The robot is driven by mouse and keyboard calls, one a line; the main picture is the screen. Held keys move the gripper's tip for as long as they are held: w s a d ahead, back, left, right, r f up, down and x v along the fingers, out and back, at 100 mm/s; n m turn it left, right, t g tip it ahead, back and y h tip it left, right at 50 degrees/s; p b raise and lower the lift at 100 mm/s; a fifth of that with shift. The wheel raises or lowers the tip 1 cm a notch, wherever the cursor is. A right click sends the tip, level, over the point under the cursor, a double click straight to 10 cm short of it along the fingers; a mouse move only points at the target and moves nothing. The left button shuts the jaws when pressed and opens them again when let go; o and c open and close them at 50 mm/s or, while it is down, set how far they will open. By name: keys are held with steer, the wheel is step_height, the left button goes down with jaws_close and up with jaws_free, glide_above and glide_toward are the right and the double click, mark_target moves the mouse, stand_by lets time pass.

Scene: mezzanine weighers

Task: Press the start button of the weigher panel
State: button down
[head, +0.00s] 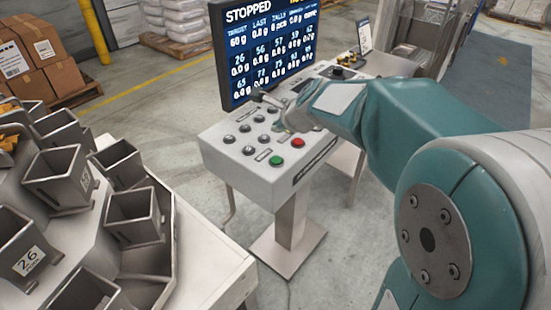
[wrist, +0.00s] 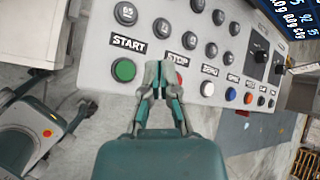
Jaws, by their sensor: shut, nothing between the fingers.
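The weigher panel (head: 245,150) is a grey slanted console on a pedestal. Its green start button (head: 276,160) is on the front edge, beside a red stop button (head: 297,143). In the wrist view the green start button (wrist: 123,70) sits under the START label, left of my fingertips. My gripper (wrist: 160,76) is shut and empty, its tips appearing between the start and stop buttons and partly covering the red stop button (wrist: 180,82). In the head view my gripper (head: 286,126) is over the panel, behind the start button; the tips are hard to make out.
A monitor (head: 262,50) reading STOPPED stands behind the panel. Several dark buttons (head: 245,128) fill the panel, with blue (wrist: 231,94) and orange (wrist: 248,98) ones along its edge. Weigher buckets (head: 133,215) stand at left. Floor is clear between them and the panel.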

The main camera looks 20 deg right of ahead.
mark_target(274, 156)
steer(key=shift+f, duration=4)
steer(key=shift+d+f, duration=0.1)
steer(key=shift+f, duration=0.25)
steer(key=shift+f, duration=0.45)
steer(key=shift+r, duration=0.85)
steer(key=shift+r, duration=2.5)
